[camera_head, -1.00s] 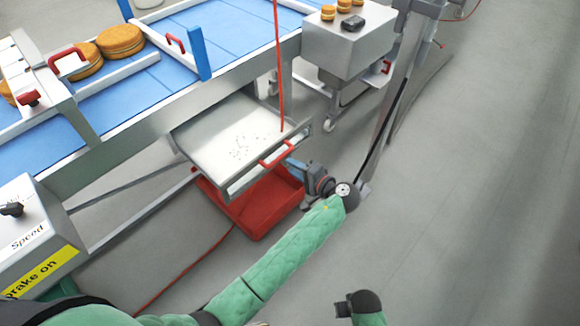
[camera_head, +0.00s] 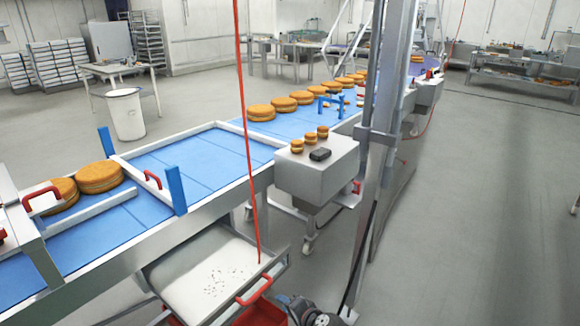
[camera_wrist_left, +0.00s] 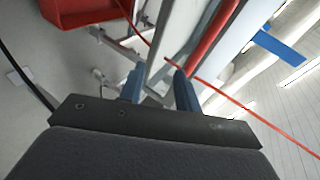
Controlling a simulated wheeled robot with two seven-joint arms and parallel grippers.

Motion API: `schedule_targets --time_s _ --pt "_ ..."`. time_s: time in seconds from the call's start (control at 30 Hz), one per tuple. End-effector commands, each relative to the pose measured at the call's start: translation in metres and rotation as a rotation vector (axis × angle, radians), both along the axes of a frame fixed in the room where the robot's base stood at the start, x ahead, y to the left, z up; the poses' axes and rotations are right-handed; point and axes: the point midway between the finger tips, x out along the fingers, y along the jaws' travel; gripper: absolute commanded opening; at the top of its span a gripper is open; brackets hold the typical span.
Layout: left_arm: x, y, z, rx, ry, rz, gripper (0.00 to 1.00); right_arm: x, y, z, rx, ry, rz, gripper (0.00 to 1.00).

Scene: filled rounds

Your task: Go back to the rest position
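My left gripper (camera_head: 284,298) shows only in part at the bottom edge of the head view, just right of the pulled-out metal tray (camera_head: 180,272) and its red handle (camera_head: 254,290). In the left wrist view its two blue fingers (camera_wrist_left: 160,84) stand apart, with no held object visible between them. Grey metal edges and a red bar (camera_wrist_left: 212,42) lie beyond the fingertips. Most of my left arm is out of the head view. My right gripper is in neither current view.
A red bin (camera_head: 262,314) sits under the tray; it also shows in the left wrist view (camera_wrist_left: 85,12). A red cord (camera_head: 246,130) hangs above the tray. The blue conveyor (camera_head: 190,165) carries round cakes. A metal post (camera_head: 375,170) stands right, with clear floor (camera_head: 480,220) beyond.

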Motion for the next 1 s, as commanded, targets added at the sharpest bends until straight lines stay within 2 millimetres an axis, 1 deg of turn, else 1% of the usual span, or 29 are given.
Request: schedule_targets --time_s 0.1,0.17,0.27,0.37,0.47,0.5,0.57,0.6,0.67,0.7,0.77,0.8,0.87,0.9,0.97,1.0 --pt "0.011 -0.004 -0.008 -0.182 0.038 -0.039 0.33 0.000 0.000 0.000 0.000 0.000 0.000 0.00" --pt "0.015 -0.003 -0.013 -0.283 0.059 -0.053 0.33 0.000 0.000 0.000 0.000 0.000 0.000 0.00" --pt "0.010 0.000 -0.029 -0.454 0.106 -0.060 0.33 0.001 0.000 0.000 -0.001 -0.001 0.000 0.00" --pt "-0.006 0.008 -0.052 -0.627 0.160 -0.050 0.33 0.002 0.000 0.000 -0.001 -0.002 0.000 0.00" --pt "-0.035 0.023 -0.081 -0.791 0.219 -0.016 0.33 0.003 -0.001 0.001 -0.001 -0.003 0.001 0.00" --pt "-0.047 0.030 -0.091 -0.845 0.238 0.001 0.33 0.003 -0.001 0.001 -0.001 -0.004 0.001 0.00" --pt "-0.067 0.040 -0.106 -0.914 0.267 0.028 0.33 0.003 -0.001 0.001 -0.001 -0.004 0.001 0.00" --pt "-0.080 0.047 -0.116 -0.951 0.286 0.048 0.33 0.003 -0.001 0.001 -0.001 -0.004 0.001 0.00" --pt "-0.101 0.059 -0.130 -0.997 0.311 0.078 0.33 0.003 -0.001 0.001 -0.001 -0.004 0.001 0.00" --pt "-0.116 0.067 -0.140 -1.022 0.328 0.100 0.33 0.003 -0.001 0.001 -0.001 -0.004 0.001 0.00" --pt "-0.139 0.079 -0.154 -1.048 0.353 0.136 0.33 0.003 -0.001 0.001 -0.001 -0.004 0.001 0.00" --pt "-0.155 0.089 -0.164 -1.059 0.370 0.161 0.33 0.003 -0.001 0.001 -0.002 -0.003 0.001 0.00" --pt "-0.179 0.102 -0.178 -1.066 0.392 0.197 0.33 0.003 -0.001 0.001 -0.002 -0.003 0.001 0.00" --pt "-0.196 0.112 -0.187 -1.064 0.405 0.220 0.33 0.003 -0.001 0.001 -0.002 -0.003 0.001 0.00" --pt "-0.221 0.126 -0.201 -1.055 0.425 0.256 0.33 0.002 -0.001 0.001 -0.002 -0.002 0.001 0.00" --pt "-0.239 0.134 -0.211 -1.049 0.442 0.278 0.33 0.002 -0.001 0.000 -0.002 -0.002 0.001 0.00"
